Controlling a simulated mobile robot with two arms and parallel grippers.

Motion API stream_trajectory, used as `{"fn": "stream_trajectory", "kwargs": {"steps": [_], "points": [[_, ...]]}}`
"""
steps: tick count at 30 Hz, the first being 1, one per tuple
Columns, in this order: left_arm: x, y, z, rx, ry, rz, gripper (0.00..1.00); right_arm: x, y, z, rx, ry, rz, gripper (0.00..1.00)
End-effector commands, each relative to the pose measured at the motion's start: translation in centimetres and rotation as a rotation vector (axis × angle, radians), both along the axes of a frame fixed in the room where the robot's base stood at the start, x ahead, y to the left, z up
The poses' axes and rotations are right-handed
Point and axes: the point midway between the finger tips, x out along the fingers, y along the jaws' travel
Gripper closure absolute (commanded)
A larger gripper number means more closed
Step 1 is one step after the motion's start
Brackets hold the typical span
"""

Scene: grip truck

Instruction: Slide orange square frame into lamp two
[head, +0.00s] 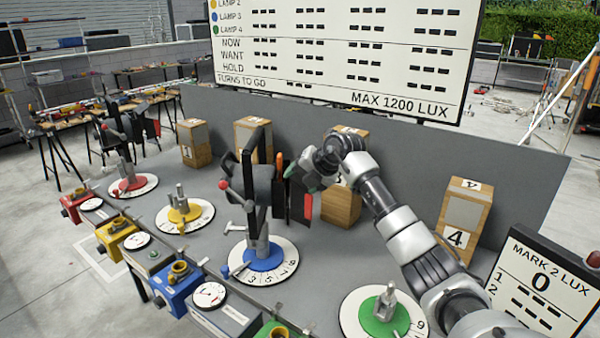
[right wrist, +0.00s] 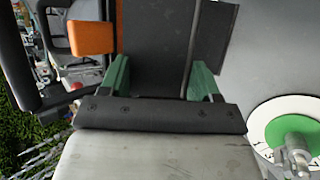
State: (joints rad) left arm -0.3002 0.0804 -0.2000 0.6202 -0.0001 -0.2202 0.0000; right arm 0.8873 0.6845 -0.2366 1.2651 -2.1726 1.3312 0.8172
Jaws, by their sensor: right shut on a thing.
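My right gripper (head: 312,172) is beside the lamp on the blue base (head: 262,258). In the right wrist view its green fingers (right wrist: 160,80) are shut on a dark flat panel (right wrist: 150,45). An orange patch (right wrist: 92,38) shows to the left of that panel; I cannot tell whether it belongs to the orange square frame. No whole orange square frame is clear in either view. The yellow base (head: 183,213), whose colour goes with lamp 2 on the board, carries a short metal post and no lamp head. My left gripper is not in view.
Another black lamp stands on the red base (head: 128,184) at the left. The green base (head: 384,318), at the front right, has a bare metal post. Numbered wooden blocks (head: 465,212) stand along the back panel. The score board (head: 340,45) rises behind.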

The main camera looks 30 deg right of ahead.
Motion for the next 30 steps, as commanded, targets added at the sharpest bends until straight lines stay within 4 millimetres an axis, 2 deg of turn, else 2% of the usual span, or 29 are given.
{"fn": "stream_trajectory", "kwargs": {"steps": [1, 3, 12, 21, 30], "points": [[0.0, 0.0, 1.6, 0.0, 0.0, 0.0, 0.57, -0.1, -0.2, 1.0, -0.035, 0.027, -0.003, 0.61], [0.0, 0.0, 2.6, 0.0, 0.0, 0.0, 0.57, -0.1, -0.2, 1.3, -0.085, 0.064, -0.002, 0.61], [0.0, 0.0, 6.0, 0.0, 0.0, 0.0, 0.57, -0.2, -0.4, 2.1, -0.31, 0.237, -0.002, 0.61], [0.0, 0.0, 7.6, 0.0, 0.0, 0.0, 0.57, -0.1, -0.3, 2.8, -0.533, 0.408, -0.003, 0.61], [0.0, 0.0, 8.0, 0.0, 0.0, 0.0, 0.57, 0.0, 0.0, 3.4, -0.718, 0.551, -0.003, 0.61]]}}
